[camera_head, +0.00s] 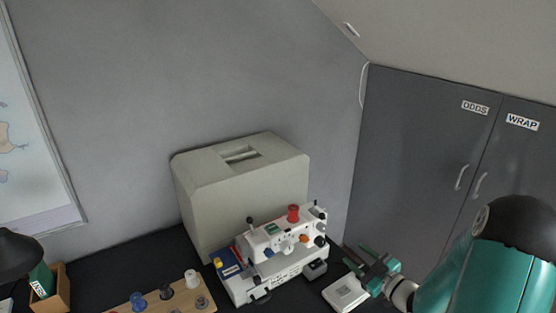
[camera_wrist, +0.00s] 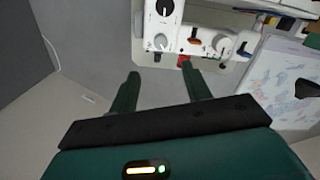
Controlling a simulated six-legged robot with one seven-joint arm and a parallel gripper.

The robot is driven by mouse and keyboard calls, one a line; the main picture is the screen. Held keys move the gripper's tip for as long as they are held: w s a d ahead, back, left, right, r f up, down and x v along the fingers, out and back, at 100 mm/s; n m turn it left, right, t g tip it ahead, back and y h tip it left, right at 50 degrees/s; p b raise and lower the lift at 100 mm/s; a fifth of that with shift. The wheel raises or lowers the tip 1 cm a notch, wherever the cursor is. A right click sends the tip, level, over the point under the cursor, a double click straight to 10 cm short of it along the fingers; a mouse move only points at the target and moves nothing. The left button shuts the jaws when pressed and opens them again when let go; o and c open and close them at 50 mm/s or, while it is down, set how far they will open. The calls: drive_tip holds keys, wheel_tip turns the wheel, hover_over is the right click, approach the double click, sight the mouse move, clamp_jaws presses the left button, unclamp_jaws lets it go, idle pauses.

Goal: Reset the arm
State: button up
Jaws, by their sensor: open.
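My gripper (camera_head: 357,257) is in the lower right of the head view, at the end of my teal arm. It is just right of a white sewing machine (camera_head: 278,252) with a red spool (camera_head: 293,213) on top. In the wrist view, my gripper's two green fingers (camera_wrist: 160,72) are spread apart with nothing between them. The sewing machine (camera_wrist: 200,35) shows upside down beyond the fingertips there. The cannot-see part is the gap between fingers in the head view, which is too small to judge.
A beige case (camera_head: 240,180) stands behind the machine against the grey wall. A white box-like item (camera_head: 345,291) lies below my gripper. A wooden spool rack (camera_head: 170,301) and a dark lamp shade (camera_head: 17,252) are at left. Grey cupboard doors (camera_head: 420,150) stand at right.

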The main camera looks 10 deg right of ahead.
drive_tip(key=a+r+m+g+h, duration=0.2)
drive_tip(key=r+h, duration=0.3)
drive_tip(key=r, duration=0.2)
drive_tip(key=a+r+m+g+h, duration=0.2)
drive_tip(key=r+g+h, duration=0.15)
drive_tip(key=r, duration=0.35)
drive_tip(key=s+a+r+m+g+y, duration=0.1)
drive_tip(key=s+a+r+m+g, duration=0.1)
drive_tip(key=s+a, duration=0.5)
drive_tip(key=s+a+r+m+g, duration=0.2)
drive_tip(key=s+a, duration=0.5)
drive_tip(key=s, duration=0.8)
drive_tip(key=shift+s+a+r+m+g+y, duration=0.15)
drive_tip(key=shift+a+r+m+g+y, duration=0.15)
drive_tip(key=shift+r+g, duration=0.45)
drive_tip(key=shift+r, duration=0.15)
